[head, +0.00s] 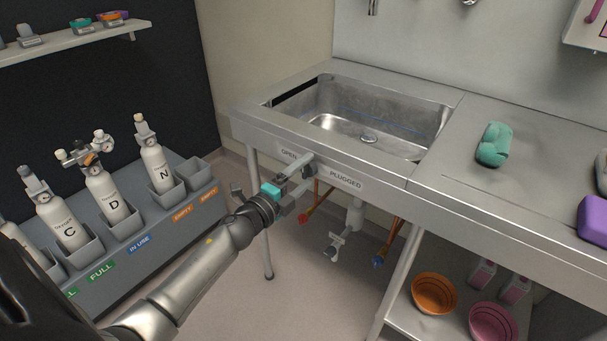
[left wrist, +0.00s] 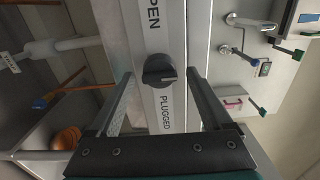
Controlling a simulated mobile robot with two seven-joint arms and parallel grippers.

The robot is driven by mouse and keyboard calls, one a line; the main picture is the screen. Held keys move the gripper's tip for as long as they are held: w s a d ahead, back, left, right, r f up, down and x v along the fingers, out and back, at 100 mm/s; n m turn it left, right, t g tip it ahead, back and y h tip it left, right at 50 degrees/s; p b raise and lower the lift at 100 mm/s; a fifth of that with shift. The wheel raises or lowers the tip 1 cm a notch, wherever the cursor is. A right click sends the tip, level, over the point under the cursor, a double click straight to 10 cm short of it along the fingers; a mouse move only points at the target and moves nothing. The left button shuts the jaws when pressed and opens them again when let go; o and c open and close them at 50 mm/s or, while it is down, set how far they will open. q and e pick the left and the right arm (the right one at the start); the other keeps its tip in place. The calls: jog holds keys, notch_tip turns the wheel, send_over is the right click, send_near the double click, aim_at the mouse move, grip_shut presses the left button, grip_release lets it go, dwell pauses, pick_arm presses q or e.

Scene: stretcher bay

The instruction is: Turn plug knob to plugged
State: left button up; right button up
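The plug knob (left wrist: 158,69) is dark and round with a raised grip. It sits on the sink's front panel between the labels OPEN (left wrist: 154,14) and PLUGGED (left wrist: 167,112). In the head view these labels, OPEN (head: 289,154) and PLUGGED (head: 346,180), show on the steel front. My left gripper (head: 300,180) is at the panel and largely hides the knob there. In the left wrist view its two fingers are apart, with the knob between their tips and visible gaps on both sides. I cannot tell which label the knob points to. My right gripper is not in view.
The steel sink basin (head: 368,128) is above the panel. A green sponge-like item (head: 494,144) and a purple item (head: 593,219) lie on the counter. Pipes with valves (head: 336,243) are below. A rack of gas cylinders (head: 107,196) stands left. Bowls (head: 434,293) sit on the lower shelf.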

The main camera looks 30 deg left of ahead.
pick_arm(q)
jog(key=shift+s, duration=0.1)
jog(key=shift+s, duration=0.3)
jog(key=s+a+p, duration=0.1)
jog(key=s+p, duration=0.1)
jog(key=s, duration=1.2)
jog(key=shift+s, duration=0.2)
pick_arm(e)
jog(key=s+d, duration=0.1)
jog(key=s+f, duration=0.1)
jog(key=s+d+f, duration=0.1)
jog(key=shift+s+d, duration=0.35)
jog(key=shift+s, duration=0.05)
pick_arm(q)
jog(key=shift+a, duration=0.1)
